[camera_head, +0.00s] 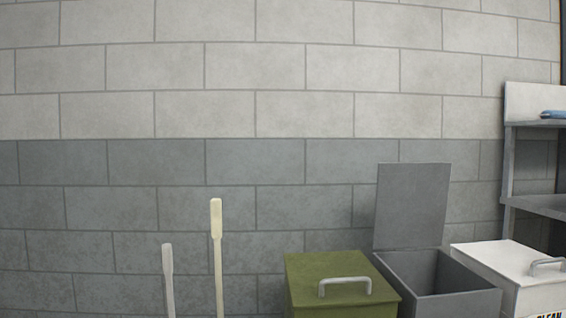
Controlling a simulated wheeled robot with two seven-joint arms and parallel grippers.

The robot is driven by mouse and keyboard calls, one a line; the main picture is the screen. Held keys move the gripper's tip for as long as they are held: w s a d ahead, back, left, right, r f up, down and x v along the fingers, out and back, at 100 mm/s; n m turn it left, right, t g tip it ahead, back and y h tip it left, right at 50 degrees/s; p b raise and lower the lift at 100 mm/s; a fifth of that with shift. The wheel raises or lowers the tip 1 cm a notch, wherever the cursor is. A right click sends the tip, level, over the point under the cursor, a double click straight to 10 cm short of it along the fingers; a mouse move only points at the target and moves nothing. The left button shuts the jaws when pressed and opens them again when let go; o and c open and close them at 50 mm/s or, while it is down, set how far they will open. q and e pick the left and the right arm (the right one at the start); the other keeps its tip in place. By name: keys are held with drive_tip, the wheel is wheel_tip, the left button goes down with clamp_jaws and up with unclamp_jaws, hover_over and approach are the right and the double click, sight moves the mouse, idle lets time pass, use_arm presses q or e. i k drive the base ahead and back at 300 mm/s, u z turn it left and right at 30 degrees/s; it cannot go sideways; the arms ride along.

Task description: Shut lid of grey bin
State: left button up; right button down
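The grey bin (468,306) stands at the lower right, between a green bin and a white bin. Its lid (412,205) is open and stands upright at the back edge, close to the wall. The inside of the bin looks empty as far as it shows; its bottom is hidden. Neither of my grippers shows in the head view.
The green bin (315,268) and the white bin (495,262) both have shut lids with handles. Two upright handles, one grey (168,280) and one cream (217,250), stand left of them. A shelf unit (508,150) stands at the far right. A block wall (250,100) closes off the back.

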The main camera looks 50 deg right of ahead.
sight(412, 202)
drive_tip(key=u, duration=0.65)
drive_tip(key=k, duration=1.4)
drive_tip(key=z, duration=1.1)
